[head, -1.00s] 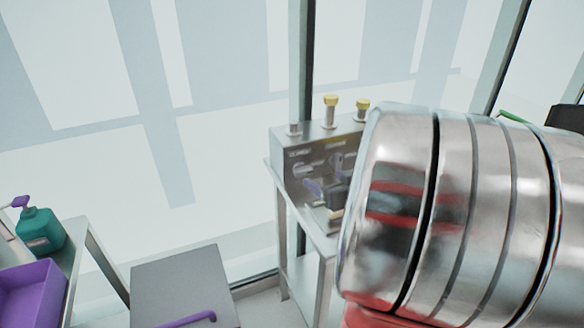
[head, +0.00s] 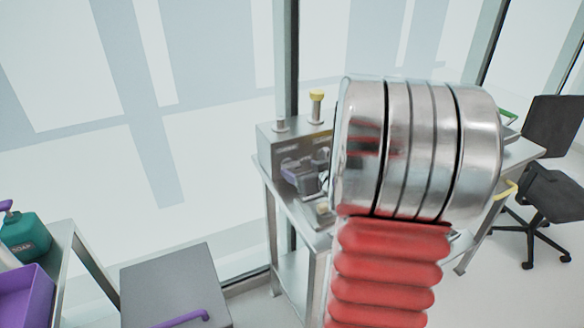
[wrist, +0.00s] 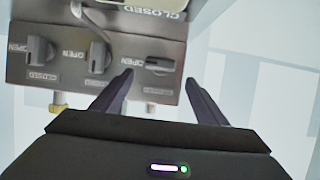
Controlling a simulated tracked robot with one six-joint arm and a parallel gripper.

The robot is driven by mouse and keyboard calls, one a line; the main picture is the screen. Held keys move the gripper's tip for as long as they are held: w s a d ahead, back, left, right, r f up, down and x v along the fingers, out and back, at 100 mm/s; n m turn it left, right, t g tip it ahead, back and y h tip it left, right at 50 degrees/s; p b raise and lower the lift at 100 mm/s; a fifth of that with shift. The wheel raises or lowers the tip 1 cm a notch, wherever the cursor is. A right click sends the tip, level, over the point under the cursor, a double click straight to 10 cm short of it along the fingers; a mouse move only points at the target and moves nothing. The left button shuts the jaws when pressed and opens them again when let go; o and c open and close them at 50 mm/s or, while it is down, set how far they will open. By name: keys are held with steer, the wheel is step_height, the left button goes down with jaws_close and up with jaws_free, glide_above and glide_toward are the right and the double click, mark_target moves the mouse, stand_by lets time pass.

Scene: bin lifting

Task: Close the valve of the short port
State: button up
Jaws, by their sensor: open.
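A grey metal valve box (head: 265,150) stands on a table behind my arm. The leftmost port (head: 280,125) on its top is silver and looks shortest; a taller port (head: 316,106) has a yellow cap. In the wrist view the box appears upside down with three dark knobs. The right knob (wrist: 158,65) lies sideways, in line with its OPEN label. The middle knob (wrist: 98,53) and left knob (wrist: 38,50) point more up and down. My gripper (wrist: 159,77) is open and empty, its fingertips either side of the right knob, apparently short of it. My arm hides the box's right side.
A table (head: 262,172) holds the box. A black chair (head: 550,190) is at right. Window glass stands behind.

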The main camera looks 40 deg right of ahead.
mark_target(292, 166)
steer(key=shift+x, duration=3.1)
steer(key=shift+a, duration=0.1)
steer(key=c, duration=1.1)
